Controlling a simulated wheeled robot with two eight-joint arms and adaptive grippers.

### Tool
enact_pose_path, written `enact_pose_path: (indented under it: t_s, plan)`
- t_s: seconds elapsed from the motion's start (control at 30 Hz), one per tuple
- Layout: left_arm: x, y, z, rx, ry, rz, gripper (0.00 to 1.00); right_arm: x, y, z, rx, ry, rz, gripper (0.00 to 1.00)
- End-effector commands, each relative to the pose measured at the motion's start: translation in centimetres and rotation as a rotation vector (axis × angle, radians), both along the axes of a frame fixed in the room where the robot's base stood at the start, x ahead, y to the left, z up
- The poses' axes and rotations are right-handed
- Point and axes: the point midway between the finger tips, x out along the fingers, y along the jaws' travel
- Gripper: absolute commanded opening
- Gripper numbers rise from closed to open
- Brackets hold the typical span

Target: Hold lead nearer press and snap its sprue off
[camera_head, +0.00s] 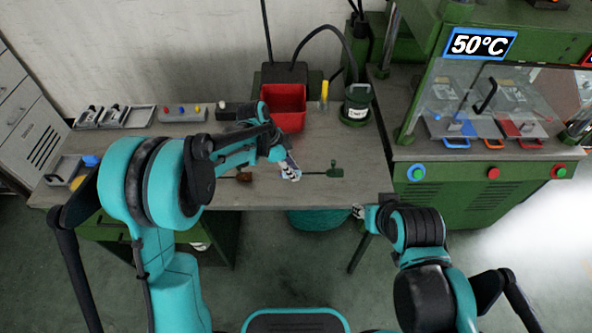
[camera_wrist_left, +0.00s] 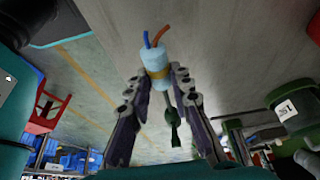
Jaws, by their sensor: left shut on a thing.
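My left gripper (camera_head: 287,168) is over the front of the workbench, in the middle of the head view. In the left wrist view its two fingers (camera_wrist_left: 165,92) are closed around a lead's pale blue moulded end (camera_wrist_left: 154,58). That end has a yellowish band, and a blue and an orange-red wire stick out of it. A thin grey stem with a dark green piece (camera_wrist_left: 172,117) shows between the fingers; I cannot tell whether it joins the lead. A sprue cannot be made out clearly. My right gripper (camera_head: 358,211) is small by the bench's front right corner, its fingers unclear.
A red bin (camera_head: 284,108) and a green pot (camera_head: 356,105) stand behind. Grey trays (camera_head: 128,118) are at the back left. The green press (camera_head: 470,160), reading 50°C, is at the right.

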Motion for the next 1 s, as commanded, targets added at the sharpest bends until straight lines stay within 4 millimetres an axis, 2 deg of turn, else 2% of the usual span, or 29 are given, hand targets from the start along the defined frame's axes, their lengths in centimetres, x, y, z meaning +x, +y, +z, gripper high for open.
enact_pose_path:
  t_s: [1.0]
  plan:
    - [1.8,3.6,-3.7,0.000,0.000,0.001,0.00,0.0,0.0,-2.9,0.000,0.000,0.000,0.40]
